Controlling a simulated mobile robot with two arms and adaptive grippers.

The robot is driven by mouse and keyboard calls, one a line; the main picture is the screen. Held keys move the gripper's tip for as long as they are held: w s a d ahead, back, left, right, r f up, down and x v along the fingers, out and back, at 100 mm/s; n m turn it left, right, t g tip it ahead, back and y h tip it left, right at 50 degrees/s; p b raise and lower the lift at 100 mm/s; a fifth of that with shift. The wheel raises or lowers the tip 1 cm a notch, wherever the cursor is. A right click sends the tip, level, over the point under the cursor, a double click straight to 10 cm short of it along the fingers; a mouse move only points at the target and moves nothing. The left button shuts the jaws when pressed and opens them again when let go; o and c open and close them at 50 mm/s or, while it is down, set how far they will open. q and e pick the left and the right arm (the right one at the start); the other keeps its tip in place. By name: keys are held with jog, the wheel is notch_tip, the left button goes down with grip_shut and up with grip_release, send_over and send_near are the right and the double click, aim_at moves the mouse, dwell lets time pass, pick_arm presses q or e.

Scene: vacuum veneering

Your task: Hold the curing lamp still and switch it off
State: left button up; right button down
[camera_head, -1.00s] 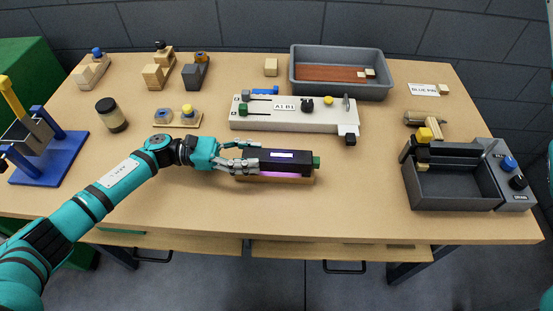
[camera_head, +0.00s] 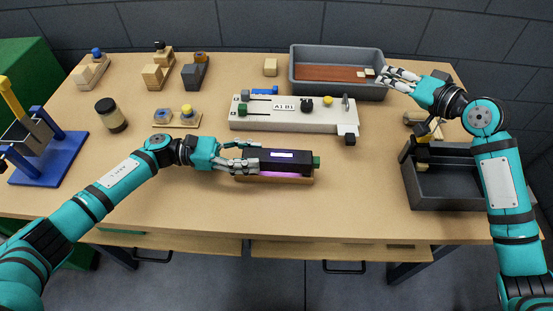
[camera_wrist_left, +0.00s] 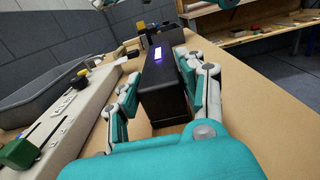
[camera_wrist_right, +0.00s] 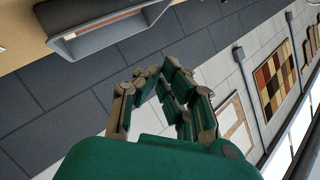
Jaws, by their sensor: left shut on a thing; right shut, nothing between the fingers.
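The curing lamp (camera_head: 286,161) is a black box with a lit display on top and a green knob (camera_head: 316,162) on its right end. It sits on a wooden base (camera_head: 290,179), and purple light shows beneath it. My left gripper (camera_head: 250,157) is shut on the lamp's left end; in the left wrist view the fingers lie on both sides of the lamp (camera_wrist_left: 160,85). My right gripper (camera_head: 388,77) is shut and empty, in front of the grey tray's right end in the head view. In the right wrist view its fingertips (camera_wrist_right: 155,70) meet with nothing between them.
A white labelled fixture (camera_head: 260,114) stands behind the lamp. The grey tray (camera_head: 315,86) is at the back, and a dark open box (camera_head: 440,195) is at the right. Bare table lies in front and right of the lamp.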

aim_at(316, 162)
jog(key=s+f+m+g, duration=0.1)
jog(key=s+f, duration=0.3)
jog(key=s+f+m+g, duration=0.1)
jog(key=s+f+g, duration=0.1)
jog(key=s+f, duration=0.2)
jog(key=s+a+f+m+g, duration=0.1)
jog(key=s+f+g, duration=0.1)
jog(key=s+f, duration=0.3)
jog(key=shift+f+m+y, duration=0.3)
jog(key=shift+f+m, duration=0.1)
jog(key=shift+g, duration=0.3)
jog(key=shift+w+a, duration=0.1)
jog(key=shift+a, duration=4.35)
jog(key=shift+a, duration=0.4)
jog(key=shift+a, duration=0.55)
jog(key=shift+d, duration=1)
jog(key=shift+d, duration=0.1)
